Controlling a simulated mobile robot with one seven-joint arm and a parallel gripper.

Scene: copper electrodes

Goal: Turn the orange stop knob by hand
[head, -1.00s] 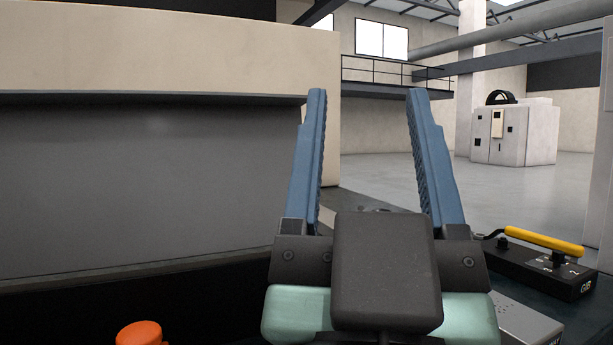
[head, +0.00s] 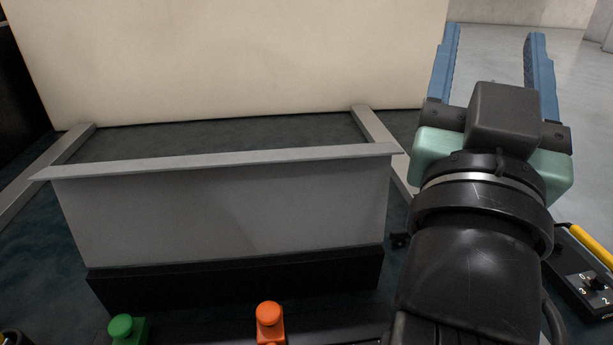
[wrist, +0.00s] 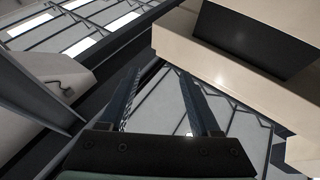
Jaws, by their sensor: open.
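The orange knob (head: 269,320) stands at the bottom middle of the head view, in front of the grey trough's dark base. My gripper (head: 490,50) is up at the right of the head view, with its two blue fingers spread and nothing between them. It is apart from the knob, to its right and higher in the picture. In the wrist view the open fingers (wrist: 160,100) point toward the roof and a beige block, and the knob is not in that view.
A green knob (head: 125,328) stands left of the orange one. A grey trough (head: 230,212) lies behind them, with a large beige block (head: 235,55) beyond. A black box with a yellow handle (head: 590,285) is at the right edge, beside my arm.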

